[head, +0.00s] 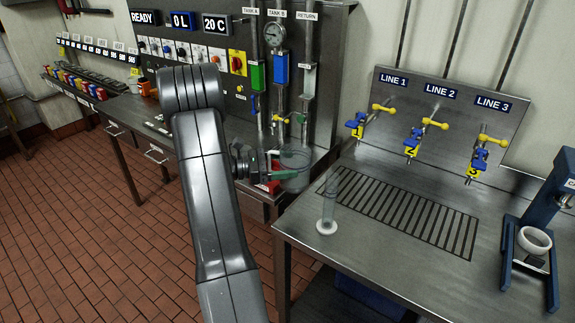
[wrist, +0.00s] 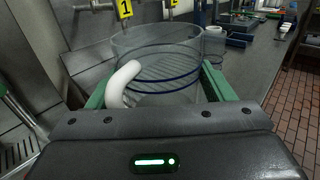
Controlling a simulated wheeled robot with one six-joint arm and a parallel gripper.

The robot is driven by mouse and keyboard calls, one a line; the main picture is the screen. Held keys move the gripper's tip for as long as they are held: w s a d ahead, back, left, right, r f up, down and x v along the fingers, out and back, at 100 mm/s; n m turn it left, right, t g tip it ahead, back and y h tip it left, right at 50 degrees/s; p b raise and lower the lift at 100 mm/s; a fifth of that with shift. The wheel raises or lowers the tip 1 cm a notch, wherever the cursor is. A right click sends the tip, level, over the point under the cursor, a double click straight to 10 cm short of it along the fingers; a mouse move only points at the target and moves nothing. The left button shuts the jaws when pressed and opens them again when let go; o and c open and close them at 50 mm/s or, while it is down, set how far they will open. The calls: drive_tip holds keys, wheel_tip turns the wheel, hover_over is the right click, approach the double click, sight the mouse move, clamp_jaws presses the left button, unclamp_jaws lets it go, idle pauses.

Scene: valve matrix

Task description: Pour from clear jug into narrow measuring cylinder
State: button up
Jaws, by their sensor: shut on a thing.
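The clear jug (head: 296,168) has a see-through round body. It also shows in the wrist view (wrist: 160,62), with blue rings and a white handle (wrist: 122,82). My gripper (head: 275,172) is shut on the jug, its green fingers on either side of the body in the wrist view. The jug looks upright and is held left of the steel table. I cannot make out any liquid in it. The narrow measuring cylinder (head: 328,208) is clear with a white round foot. It stands upright on the table near its left front edge, right of and apart from the jug.
The steel table (head: 345,248) has a slotted drain grate (head: 400,212) beside the cylinder. Behind it, a panel (head: 450,110) carries valves for lines 1 to 3. A blue stand (head: 535,235) with a white ring is at right. A control bench (head: 160,140) runs along the left.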

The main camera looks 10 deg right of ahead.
sight(285, 160)
drive_tip(key=shift+s+d+r+m+t+y, duration=0.4)
drive_tip(key=shift+s+d+r+m+y, duration=0.55)
drive_tip(key=shift+s+r+m+y, duration=0.3)
idle(1.8)
drive_tip(key=shift+s+d+r+m+t+y+b, duration=0.35)
drive_tip(key=shift+s+d+r+m+t+y, duration=0.15)
drive_tip(key=shift+s+d+r+m+y, duration=0.4)
idle(2.0)
drive_tip(key=shift+s+d+r+t+y, duration=0.3)
drive_tip(key=shift+s+d+r+y, duration=0.15)
drive_tip(key=shift+s+y, duration=0.2)
idle(0.6)
drive_tip(key=shift+r+m+t+y+p, duration=0.4)
drive_tip(key=shift+r+m+y+p, duration=0.05)
drive_tip(key=shift+m+y, duration=0.1)
